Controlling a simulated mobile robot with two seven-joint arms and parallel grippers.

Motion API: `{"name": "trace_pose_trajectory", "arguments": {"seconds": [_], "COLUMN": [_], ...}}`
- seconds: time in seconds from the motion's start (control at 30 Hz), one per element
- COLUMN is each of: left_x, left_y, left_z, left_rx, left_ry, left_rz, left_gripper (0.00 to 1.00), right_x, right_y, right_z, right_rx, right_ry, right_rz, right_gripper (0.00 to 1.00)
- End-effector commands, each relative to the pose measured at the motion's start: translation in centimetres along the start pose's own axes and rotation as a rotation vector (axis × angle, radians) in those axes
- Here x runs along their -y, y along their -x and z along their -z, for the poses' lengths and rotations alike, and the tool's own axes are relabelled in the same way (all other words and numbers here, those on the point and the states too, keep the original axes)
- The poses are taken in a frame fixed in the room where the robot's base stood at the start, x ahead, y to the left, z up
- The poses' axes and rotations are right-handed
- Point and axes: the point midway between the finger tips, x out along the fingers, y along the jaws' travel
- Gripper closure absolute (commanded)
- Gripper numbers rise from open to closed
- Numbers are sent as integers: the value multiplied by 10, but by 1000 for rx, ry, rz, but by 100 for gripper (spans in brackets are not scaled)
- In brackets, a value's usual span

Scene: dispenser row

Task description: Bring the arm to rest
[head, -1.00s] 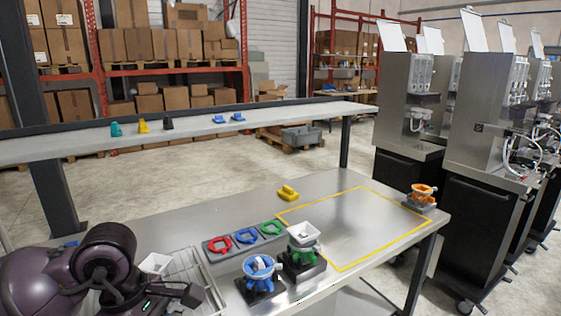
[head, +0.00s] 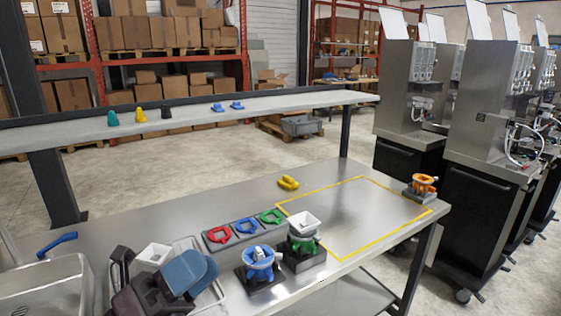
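My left gripper (head: 124,268) shows at the bottom left, dark and close to the camera, in front of the wire tray. Its fingers are partly hidden by its own body, so whether it is open is unclear. Blue-grey rounded shapes (head: 188,272) stand right beside it over the tray; I cannot tell what they are. My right gripper is out of view.
On the steel table stand a blue dispenser part (head: 259,265), a green one with a white hopper (head: 304,232) and an orange one (head: 422,186). Red, blue and green rings lie in a holder (head: 232,241). A yellow piece (head: 288,183) lies behind. The yellow-outlined area (head: 350,222) is clear.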

Motion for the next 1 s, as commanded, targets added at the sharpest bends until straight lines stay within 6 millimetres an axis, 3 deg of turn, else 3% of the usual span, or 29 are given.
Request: {"name": "trace_pose_trajectory", "arguments": {"seconds": [0.23,0.33,0.47,0.63,0.8,1.0], "left_x": [-35,-56,-83,-114,-130,-130], "left_y": [52,85,134,203,263,301], "left_z": [-53,-63,-62,-37,9,52], "left_rx": [540,751,1019,1362,1665,1877], "left_ry": [386,538,733,983,1205,1357], "left_rz": [-137,-207,-309,-463,-631,-773], "left_gripper": [62,62,62,62,62,62], "right_x": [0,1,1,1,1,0], "right_y": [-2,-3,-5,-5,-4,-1], "right_z": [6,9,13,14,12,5], "right_rx": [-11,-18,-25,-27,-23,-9], "right_ry": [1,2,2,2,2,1], "right_rz": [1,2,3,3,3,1], "right_gripper": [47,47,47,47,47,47]}}
